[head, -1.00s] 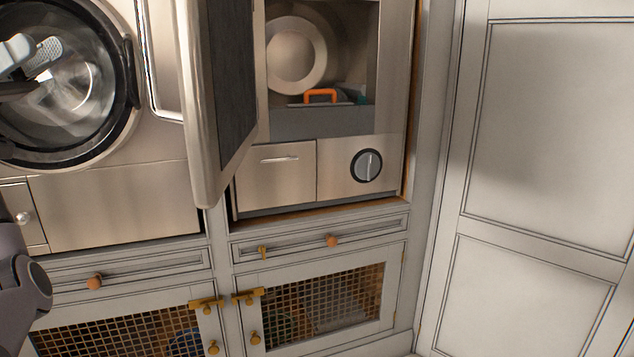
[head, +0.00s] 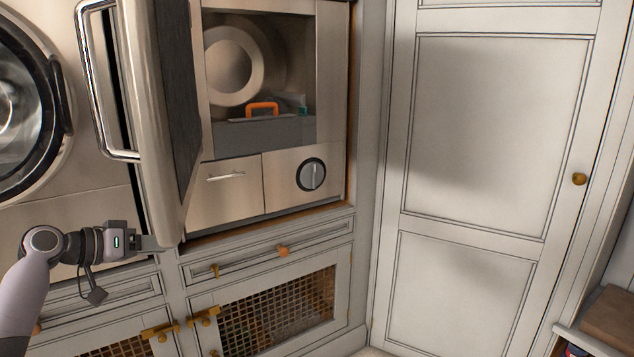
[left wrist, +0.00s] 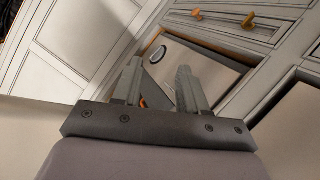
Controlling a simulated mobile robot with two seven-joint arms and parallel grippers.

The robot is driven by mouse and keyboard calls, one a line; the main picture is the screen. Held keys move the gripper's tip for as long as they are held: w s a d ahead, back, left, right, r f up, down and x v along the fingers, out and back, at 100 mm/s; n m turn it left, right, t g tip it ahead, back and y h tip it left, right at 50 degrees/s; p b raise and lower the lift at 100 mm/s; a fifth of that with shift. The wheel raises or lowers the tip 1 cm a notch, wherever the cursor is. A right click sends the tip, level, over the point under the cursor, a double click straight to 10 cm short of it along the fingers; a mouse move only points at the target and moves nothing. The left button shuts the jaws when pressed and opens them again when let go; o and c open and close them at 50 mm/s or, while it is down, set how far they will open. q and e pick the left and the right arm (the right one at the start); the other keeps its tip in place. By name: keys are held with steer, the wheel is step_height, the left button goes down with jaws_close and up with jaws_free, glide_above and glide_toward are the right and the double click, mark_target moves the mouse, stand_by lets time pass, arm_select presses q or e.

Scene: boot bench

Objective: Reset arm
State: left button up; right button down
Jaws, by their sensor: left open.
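My left gripper (head: 150,243) comes in from the left in the head view, low beside the bottom of the open steel appliance door (head: 160,120). Its two fingers stand apart in the left wrist view (left wrist: 158,82), with nothing held between them. In the head view the fingertips are at the door's lower edge; I cannot tell whether they touch it. My right gripper is not in view.
A round-doored machine (head: 30,110) stands at left. Drawers (head: 250,258) and a mesh-front cupboard (head: 275,312) lie below. A tall panelled door (head: 480,130) stands at right.

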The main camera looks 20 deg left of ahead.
arm_select(q)
steer(key=s+d+f+g+y+p, duration=0.1)
steer(key=s+d+f, duration=0.15)
steer(key=f, duration=0.45)
steer(key=s+d+f+g+y+p, duration=0.1)
steer(key=s+d+f+y, duration=0.1)
steer(key=d+f, duration=0.35)
steer(key=s+d+f+g+y+p, duration=0.1)
steer(key=s+d+f, duration=0.1)
steer(key=f, duration=0.7)
steer(key=s+d+f+m+t+p, duration=0.1)
steer(key=s+d+f+m+p, duration=0.1)
steer(key=s+d, duration=1.5)
step_height(320, 180, down, 2)
steer(key=shift+d+m+p, duration=0.4)
steer(key=shift+d+m, duration=0.35)
steer(key=shift+m, duration=0.05)
